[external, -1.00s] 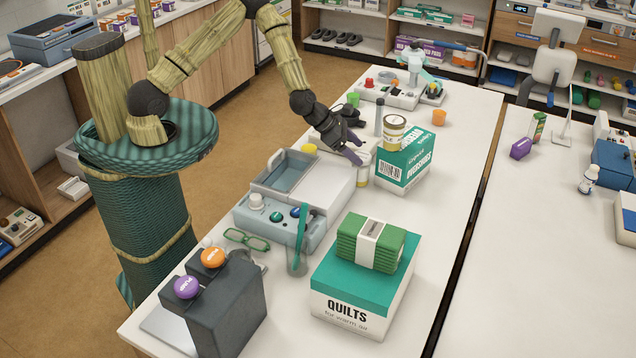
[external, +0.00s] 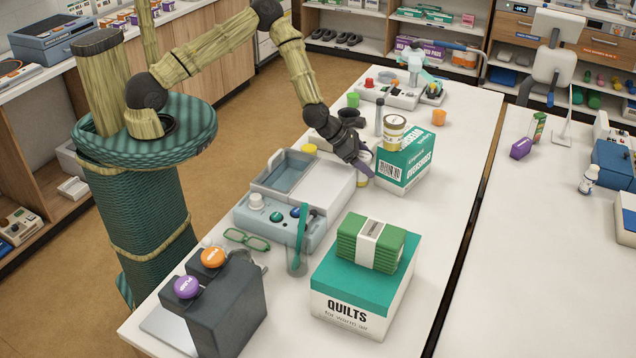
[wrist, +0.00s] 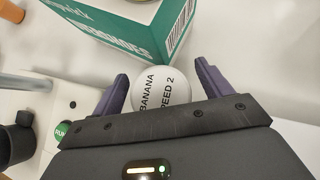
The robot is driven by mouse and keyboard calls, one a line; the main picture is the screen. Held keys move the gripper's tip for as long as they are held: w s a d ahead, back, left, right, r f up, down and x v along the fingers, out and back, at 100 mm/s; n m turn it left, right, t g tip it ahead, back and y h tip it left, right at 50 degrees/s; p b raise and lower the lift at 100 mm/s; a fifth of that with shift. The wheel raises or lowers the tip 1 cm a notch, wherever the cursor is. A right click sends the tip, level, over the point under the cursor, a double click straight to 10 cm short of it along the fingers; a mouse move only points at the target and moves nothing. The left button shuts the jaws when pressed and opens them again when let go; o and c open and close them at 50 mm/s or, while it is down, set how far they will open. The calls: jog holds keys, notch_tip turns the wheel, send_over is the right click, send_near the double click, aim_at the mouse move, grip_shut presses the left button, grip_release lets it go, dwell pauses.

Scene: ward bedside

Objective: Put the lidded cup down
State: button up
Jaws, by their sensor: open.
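The lidded cup (wrist: 162,92) shows in the wrist view as a round white lid marked "BANANA SPEED 2". It stands close beside the green and white box of overshoes. My gripper (wrist: 161,70) is open, with one purple finger on each side of the lid and a visible gap at both sides. In the external view my gripper (external: 362,170) reaches down over the cup's place and hides most of it. The cup's base is hidden, so its contact with the table does not show.
The overshoes box (external: 405,165) is just right of my gripper, with a tan-lidded can (external: 394,134) on top. A grey device with a basin (external: 325,180) lies to the left. The quilts box (external: 350,305) is nearer the camera. White table (external: 440,215) is clear to the right.

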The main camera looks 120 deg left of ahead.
jog(key=c, duration=1.3)
jog(key=shift+r, duration=0.1)
notch_tip(320, 180, up, 18)
jog(key=shift+b, duration=0.7)
